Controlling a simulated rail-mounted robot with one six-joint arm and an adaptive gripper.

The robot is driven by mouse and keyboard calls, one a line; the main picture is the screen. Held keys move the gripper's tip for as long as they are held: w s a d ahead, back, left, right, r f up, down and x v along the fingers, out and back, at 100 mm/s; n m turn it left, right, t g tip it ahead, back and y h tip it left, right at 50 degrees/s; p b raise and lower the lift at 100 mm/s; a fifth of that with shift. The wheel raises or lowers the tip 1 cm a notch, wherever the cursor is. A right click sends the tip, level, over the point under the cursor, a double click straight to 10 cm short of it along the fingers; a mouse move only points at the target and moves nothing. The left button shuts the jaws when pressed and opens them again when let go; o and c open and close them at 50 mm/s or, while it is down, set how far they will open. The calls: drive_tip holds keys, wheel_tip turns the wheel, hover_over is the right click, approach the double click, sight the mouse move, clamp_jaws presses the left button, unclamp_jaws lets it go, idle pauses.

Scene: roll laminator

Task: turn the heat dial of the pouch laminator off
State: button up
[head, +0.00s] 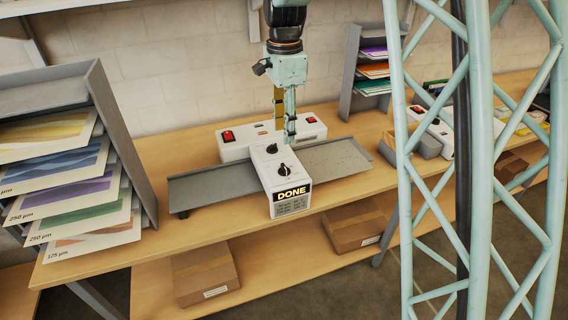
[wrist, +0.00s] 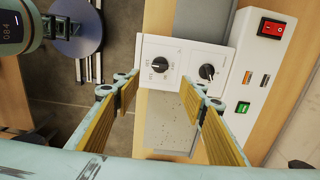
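The pouch laminator has a long white rear body (head: 232,152) and a white control box (head: 274,188) in front with a lit DONE display (head: 291,193). Two black dials sit on the box: a front dial (head: 283,170) and a rear dial (head: 272,148). In the wrist view the front dial (wrist: 159,66) is at left and the rear dial (wrist: 206,71) at right. Their labels are too small to tell which is heat. My gripper (head: 289,140) is above the box; in the wrist view it (wrist: 160,90) is open and empty, fingers apart, touching neither dial.
A red switch (head: 228,136) sits on the rear body. A grey tray (head: 215,186) extends either side of the box. A rack of pouches (head: 100,95) stands at left, a smaller rack (head: 352,75) behind at right. Another white machine (head: 432,125) is farther right.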

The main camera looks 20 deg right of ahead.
sight(284, 166)
drive_tip(key=shift+f, duration=0.1)
drive_tip(key=shift+f, duration=6.75)
drive_tip(key=shift+c, duration=0.6)
drive_tip(key=c, duration=0.8)
